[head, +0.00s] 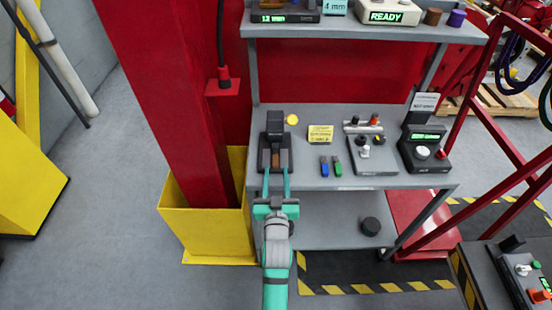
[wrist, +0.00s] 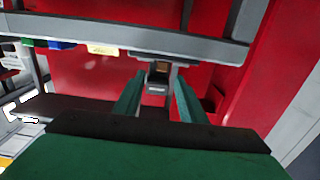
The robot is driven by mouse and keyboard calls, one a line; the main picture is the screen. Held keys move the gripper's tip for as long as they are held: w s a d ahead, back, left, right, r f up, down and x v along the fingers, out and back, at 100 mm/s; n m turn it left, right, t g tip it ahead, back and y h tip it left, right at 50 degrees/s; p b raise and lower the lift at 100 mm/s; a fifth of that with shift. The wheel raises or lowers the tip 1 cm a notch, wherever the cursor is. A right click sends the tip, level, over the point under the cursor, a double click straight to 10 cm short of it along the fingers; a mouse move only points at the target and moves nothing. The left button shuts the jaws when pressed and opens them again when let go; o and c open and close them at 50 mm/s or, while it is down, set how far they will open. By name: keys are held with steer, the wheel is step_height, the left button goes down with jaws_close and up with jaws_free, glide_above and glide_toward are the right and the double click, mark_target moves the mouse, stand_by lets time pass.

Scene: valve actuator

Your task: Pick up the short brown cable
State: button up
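No thing in view is clearly a short brown cable. A small brown piece (head: 275,158) sits in a black fixture (head: 275,137) at the left of the grey bench; I cannot tell whether it is the cable. It also shows as a brown patch (wrist: 160,69) in the wrist view. A short brown cylinder (head: 433,16) stands on the upper shelf beside a purple one (head: 457,18). My gripper (head: 276,175) is open, with its green fingers apart at the bench's front edge, pointing at the fixture. In the wrist view nothing shows held between the fingers (wrist: 160,85).
A red column (head: 165,90) in a yellow guard (head: 205,225) stands close on the left.

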mark_target(275, 166)
steer(key=shift+w+a+f, duration=0.1)
steer(key=shift+w+f, duration=0.1)
steer(key=shift+w, duration=1.1)
steer(key=shift+w+f, duration=0.15)
steer(key=shift+w, duration=1.1)
jaws_close()
